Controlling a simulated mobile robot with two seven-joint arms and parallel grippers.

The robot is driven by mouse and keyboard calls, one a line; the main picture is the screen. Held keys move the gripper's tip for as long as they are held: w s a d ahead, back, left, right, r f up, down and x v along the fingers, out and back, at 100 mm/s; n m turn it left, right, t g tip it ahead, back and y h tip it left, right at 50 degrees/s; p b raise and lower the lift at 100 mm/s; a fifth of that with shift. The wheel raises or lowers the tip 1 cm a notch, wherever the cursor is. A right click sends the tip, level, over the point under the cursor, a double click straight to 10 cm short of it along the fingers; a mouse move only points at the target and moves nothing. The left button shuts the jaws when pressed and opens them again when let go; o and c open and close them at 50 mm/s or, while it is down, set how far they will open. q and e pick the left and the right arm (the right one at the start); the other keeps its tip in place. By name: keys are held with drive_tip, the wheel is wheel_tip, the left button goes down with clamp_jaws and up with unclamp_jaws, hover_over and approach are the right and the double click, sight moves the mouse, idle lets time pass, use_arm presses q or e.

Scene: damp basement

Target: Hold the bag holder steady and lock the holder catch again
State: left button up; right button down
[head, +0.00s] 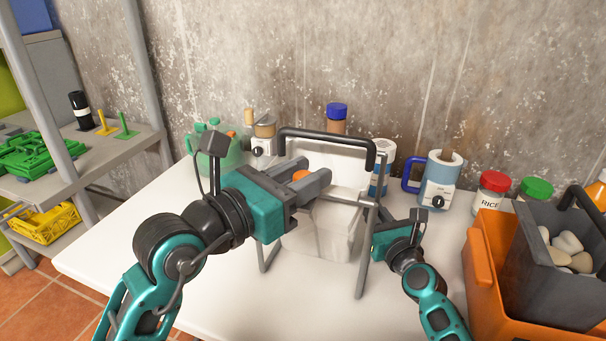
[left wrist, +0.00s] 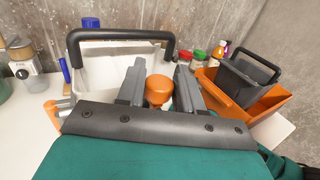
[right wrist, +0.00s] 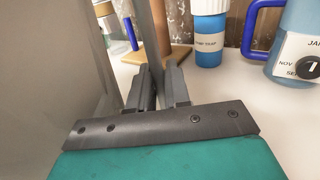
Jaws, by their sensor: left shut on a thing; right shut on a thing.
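The bag holder (head: 364,262) is a grey metal frame standing on the white table, with a dark handle and a white bag or bin in it. The holder catch appears to be the orange knob (left wrist: 159,88); a bit of it also shows in the head view (head: 300,175). My left gripper (head: 316,180) is shut on this orange knob, in front of the holder's upper part. My right gripper (right wrist: 158,88) is shut on a grey upright post (right wrist: 157,35) of the holder, on its right side. Its fingertips are mostly hidden in the head view.
Behind the holder stand a blue-and-white canister (head: 382,160), a blue mug-like container (head: 440,182) and jars with red (head: 493,190) and green (head: 536,188) lids. An orange crate (head: 482,262) with a dark bin of stones is at right. Shelving (head: 130,145) stands left.

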use_arm(q)
drive_tip(key=shift+f, duration=0.1)
drive_tip(key=o, duration=0.9)
drive_tip(key=shift+o, duration=0.2)
drive_tip(key=v, duration=0.7)
drive_tip(key=shift+s+a, duration=0.2)
use_arm(e)
drive_tip(key=c, duration=1)
unclamp_jaws()
